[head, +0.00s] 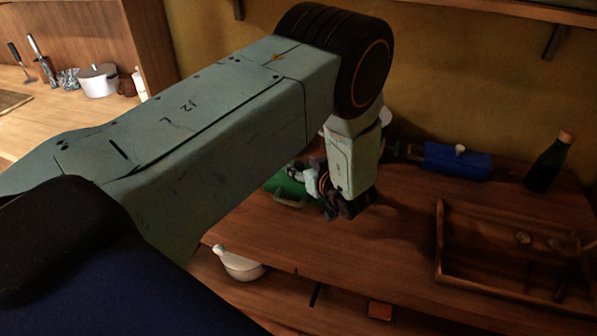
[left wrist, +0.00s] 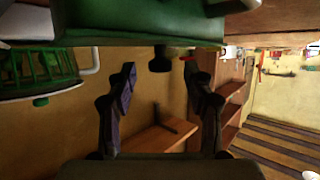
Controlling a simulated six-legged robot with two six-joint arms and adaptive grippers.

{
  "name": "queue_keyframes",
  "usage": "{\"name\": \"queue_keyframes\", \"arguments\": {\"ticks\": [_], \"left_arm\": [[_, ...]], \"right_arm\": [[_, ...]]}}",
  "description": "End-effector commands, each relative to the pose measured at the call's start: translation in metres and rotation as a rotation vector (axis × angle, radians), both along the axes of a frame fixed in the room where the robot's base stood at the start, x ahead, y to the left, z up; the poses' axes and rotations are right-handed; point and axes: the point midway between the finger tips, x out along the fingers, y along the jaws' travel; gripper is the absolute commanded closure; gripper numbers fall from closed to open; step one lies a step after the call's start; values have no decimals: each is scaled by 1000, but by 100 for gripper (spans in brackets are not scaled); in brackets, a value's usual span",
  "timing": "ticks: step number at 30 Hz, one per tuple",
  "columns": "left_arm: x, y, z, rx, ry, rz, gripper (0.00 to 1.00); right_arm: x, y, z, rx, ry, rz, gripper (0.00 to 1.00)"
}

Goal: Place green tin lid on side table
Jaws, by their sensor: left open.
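The green tin (head: 284,186) stands on the wooden table at its left end, partly hidden by my left arm and gripper; a pale handle shows on its near side. In the left wrist view, which looks upside down, its green body (left wrist: 130,22) fills the top, and a dark knob (left wrist: 160,60) juts from its lid side. I cannot make out the lid's seam. My left gripper (head: 345,208) points down just right of the tin. Its fingers (left wrist: 160,85) are open and empty, with the knob in line between the tips; contact is unclear. My right gripper is not in view.
A wooden tray (head: 440,240) lies at the right. A white pot (head: 238,263) sits on the lower shelf. A green rack (left wrist: 38,72) shows in the wrist view.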

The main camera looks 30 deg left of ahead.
Motion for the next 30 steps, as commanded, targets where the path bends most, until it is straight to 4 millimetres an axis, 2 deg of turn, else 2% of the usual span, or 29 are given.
{"name": "queue_keyframes", "arguments": {"ticks": [1,6,15,30], "left_arm": [[2,8,-3,-1,0,4,48],[11,22,-10,-2,-1,2,48],[13,24,-11,0,0,-1,49],[13,24,-11,0,0,-1,91]], "right_arm": [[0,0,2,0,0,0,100],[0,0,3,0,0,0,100],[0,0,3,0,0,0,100],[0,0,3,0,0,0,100]]}}
